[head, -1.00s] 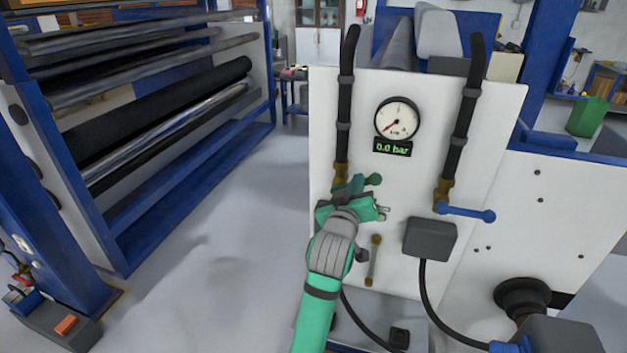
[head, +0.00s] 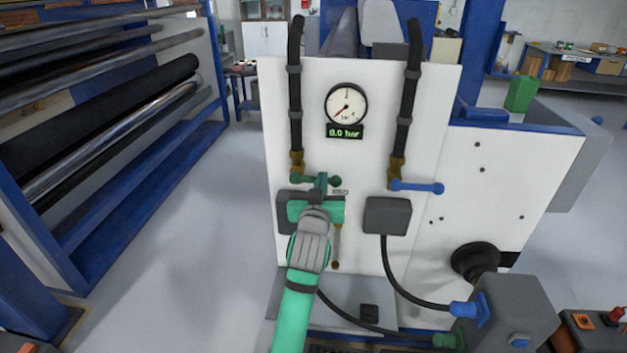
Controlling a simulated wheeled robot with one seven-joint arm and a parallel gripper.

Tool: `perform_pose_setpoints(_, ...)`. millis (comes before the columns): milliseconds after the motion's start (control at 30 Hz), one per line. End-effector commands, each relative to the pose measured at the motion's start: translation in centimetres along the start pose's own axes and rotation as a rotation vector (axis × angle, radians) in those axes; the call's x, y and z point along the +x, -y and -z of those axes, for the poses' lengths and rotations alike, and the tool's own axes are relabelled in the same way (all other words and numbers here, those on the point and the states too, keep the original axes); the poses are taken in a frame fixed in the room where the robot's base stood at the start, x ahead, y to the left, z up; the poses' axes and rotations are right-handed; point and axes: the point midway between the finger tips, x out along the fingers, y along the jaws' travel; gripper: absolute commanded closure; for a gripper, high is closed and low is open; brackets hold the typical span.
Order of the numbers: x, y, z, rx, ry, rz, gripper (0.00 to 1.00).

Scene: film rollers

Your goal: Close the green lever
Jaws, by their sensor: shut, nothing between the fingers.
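The green lever (head: 335,181) sits on the brass valve at the lower end of the left black hose, on the white panel. It points right, about level, with its ball end showing. My gripper (head: 321,183) is shut and empty, pointing up at the panel. Its fingers overlap the middle of the lever in the head view; I cannot tell whether they touch it. My green and grey wrist hides part of the panel below the lever.
A blue lever (head: 418,187) points right on the right hose's valve. A gauge (head: 346,106) and a display (head: 345,131) reading 0.0 bar are above. A grey box (head: 387,215) with a cable is right of my gripper. Open floor (head: 185,240) lies left, before the roller rack (head: 140,180).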

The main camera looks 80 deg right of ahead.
Motion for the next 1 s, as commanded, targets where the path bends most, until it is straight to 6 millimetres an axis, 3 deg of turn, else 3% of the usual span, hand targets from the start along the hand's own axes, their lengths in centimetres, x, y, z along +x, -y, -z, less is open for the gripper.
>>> perform_pose_setpoints(567, 0.1, -0.2, -0.4, -0.003, 0.011, -0.002, 1.00)
perform_pose_setpoints(900, -1.1, -0.2, 3.9, 0.001, -0.002, 0.003, 1.00)
perform_pose_setpoints(1000, -2.8, -0.1, 3.8, -0.003, 0.000, 0.004, 1.00)
